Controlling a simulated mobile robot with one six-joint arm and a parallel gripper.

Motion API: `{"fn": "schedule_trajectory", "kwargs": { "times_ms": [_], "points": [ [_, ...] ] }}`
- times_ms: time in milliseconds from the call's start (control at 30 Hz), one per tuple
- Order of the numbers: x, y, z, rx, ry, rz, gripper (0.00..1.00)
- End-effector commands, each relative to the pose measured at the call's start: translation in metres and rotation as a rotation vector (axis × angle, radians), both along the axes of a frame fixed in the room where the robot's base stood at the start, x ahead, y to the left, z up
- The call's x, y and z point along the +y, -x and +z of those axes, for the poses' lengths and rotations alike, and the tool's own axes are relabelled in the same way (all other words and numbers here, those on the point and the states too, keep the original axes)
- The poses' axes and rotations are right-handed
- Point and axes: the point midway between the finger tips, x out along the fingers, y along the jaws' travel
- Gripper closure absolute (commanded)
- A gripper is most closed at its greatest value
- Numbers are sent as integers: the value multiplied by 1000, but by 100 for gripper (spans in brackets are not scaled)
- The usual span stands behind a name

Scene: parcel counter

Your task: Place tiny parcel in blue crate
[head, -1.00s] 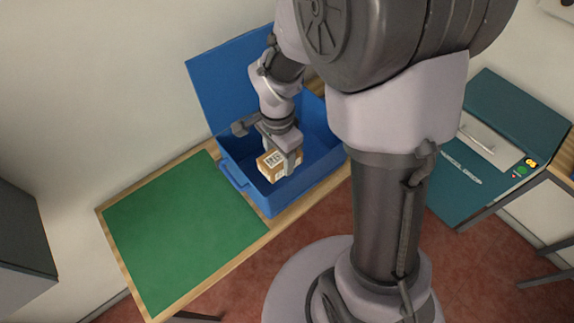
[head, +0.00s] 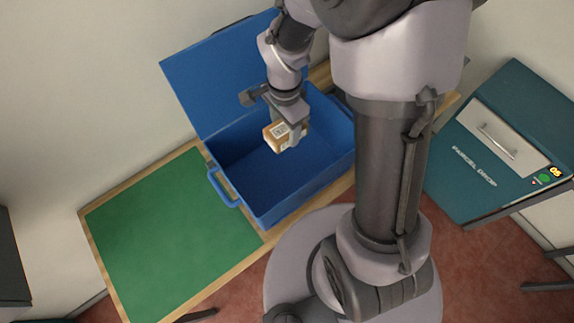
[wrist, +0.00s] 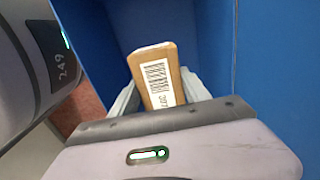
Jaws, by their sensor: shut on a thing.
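The tiny parcel (head: 283,136) is a small brown box with a white barcode label. My gripper (head: 292,137) is shut on it and holds it over the open blue crate (head: 240,202). In the wrist view the parcel (wrist: 157,80) sits between the fingers of my gripper (wrist: 160,98), label facing the camera. The crate's lid (head: 225,75) stands open at the back, and the part of the crate floor in view is bare. My arm hides the crate's back right part.
The crate stands on a wooden table with a green mat (head: 170,240) to its left. A teal parcel drop cabinet (head: 485,165) with a grey handle stands at the right.

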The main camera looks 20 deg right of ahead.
Motion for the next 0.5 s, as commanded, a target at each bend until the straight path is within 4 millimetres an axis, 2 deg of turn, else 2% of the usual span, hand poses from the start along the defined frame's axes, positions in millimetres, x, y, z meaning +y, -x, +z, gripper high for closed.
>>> {"fn": "schedule_trajectory", "kwargs": {
  "times_ms": [33, 200, 367, 500],
  "points": [
    [0, 0, -20, 1, 0, 0, 95],
    [0, 0, -69, 2, 1, 1, 95],
    [0, 0, -96, 1, 0, 0, 95],
    [0, 1, -131, 3, 1, 1, 95]
  ]
}}
